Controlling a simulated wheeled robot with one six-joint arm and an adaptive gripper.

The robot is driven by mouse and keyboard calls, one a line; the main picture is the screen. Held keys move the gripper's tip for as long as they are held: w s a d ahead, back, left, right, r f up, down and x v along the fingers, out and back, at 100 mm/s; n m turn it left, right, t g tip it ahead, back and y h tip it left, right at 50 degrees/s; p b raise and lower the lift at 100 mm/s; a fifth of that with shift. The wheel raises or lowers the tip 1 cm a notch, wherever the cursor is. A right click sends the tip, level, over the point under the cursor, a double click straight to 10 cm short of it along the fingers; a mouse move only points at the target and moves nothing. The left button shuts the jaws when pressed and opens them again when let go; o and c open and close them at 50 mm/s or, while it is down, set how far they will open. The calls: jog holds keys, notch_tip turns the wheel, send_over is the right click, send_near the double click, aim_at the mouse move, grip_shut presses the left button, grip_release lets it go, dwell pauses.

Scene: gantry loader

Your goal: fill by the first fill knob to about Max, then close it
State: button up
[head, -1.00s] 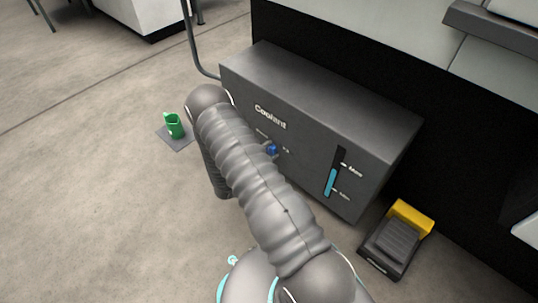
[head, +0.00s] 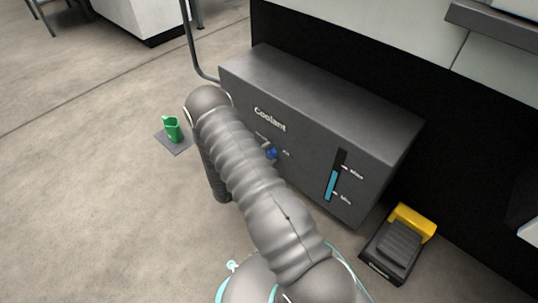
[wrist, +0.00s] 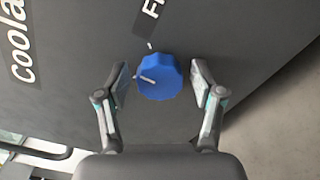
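The blue fill knob (wrist: 158,77) is on the dark front of the coolant tank (head: 330,100). In the wrist view its white pointer line points left, away from the white tick on the panel above it. My gripper (wrist: 160,84) is open, with one finger on each side of the knob and a small gap to each. In the head view the knob (head: 271,152) shows beside my arm, which hides my gripper. The level gauge (head: 336,175) has blue liquid up to just below the Max mark, well above Min.
A black and yellow foot pedal (head: 398,245) is on the floor right of the tank. The left floor is mostly clear.

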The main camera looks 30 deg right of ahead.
jog(key=shift+a, duration=0.1)
jog(key=v, duration=1.1)
jog(key=shift+s+a, duration=0.15)
jog(key=shift+a, duration=0.25)
jog(key=w+d+n+p, duration=0.1)
jog(key=d+n, duration=0.2)
jog(key=n, duration=0.1)
jog(key=w+d+n+p, duration=0.2)
jog(key=d+n, duration=0.2)
jog(key=n, duration=0.1)
jog(key=w+d+n+p, duration=0.1)
jog(key=d+n, duration=0.2)
jog(key=n, duration=0.1)
jog(key=shift+w+d, duration=0.2)
jog(key=shift+d, duration=0.2)
dwell(0.4)
jog(key=shift+c, duration=0.3)
